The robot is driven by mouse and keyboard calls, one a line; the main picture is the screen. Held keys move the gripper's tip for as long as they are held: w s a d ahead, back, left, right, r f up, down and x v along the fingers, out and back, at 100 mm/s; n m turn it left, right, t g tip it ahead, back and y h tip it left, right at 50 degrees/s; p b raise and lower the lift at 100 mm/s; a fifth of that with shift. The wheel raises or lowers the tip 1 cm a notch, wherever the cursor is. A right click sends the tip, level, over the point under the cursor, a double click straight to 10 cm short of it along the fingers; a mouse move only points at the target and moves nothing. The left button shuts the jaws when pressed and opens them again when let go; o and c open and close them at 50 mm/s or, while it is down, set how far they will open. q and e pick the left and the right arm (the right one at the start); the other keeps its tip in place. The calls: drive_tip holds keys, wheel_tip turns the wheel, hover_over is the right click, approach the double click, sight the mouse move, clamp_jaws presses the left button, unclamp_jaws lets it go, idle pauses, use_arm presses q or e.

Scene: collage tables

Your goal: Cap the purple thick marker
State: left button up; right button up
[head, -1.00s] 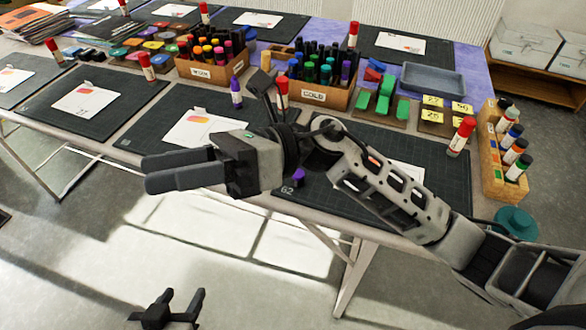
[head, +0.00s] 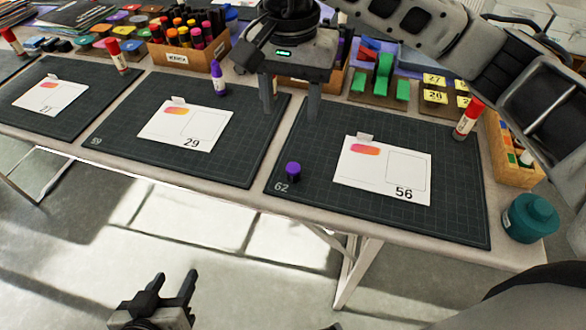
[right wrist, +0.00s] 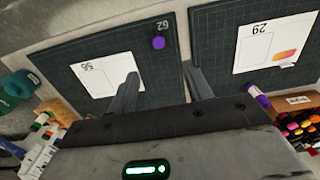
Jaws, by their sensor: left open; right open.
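The purple thick marker (head: 218,80) stands upright near the back edge of the mat with card 29; its top is narrow. It also shows in the right wrist view (right wrist: 257,96). A short purple cap (head: 293,171) sits on the mat numbered 62, left of card 56, and in the right wrist view (right wrist: 158,43). My right gripper (head: 291,102) points down, open and empty, behind the cap and right of the marker. In the right wrist view its fingers (right wrist: 162,88) are spread with nothing between them. My left gripper (head: 172,288) is open and empty, low in front of the table.
A box of warm-coloured markers (head: 190,50) stands at the back; another box is partly hidden behind my right gripper. The mat around the cap is clear.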

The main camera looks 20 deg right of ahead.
hover_over(293, 167)
drive_tip(key=f, duration=1)
drive_tip(key=shift+s+a+f, duration=0.1)
drive_tip(key=shift+a+f, duration=0.15)
drive_tip(key=shift+d+f+p, duration=0.15)
drive_tip(key=shift+f+p, duration=0.1)
drive_tip(key=shift+f, duration=1.05)
drive_tip(key=shift+d+f+p, duration=0.1)
drive_tip(key=shift+f+p, duration=0.15)
drive_tip(key=shift+f, duration=1.05)
drive_tip(key=c, duration=1)
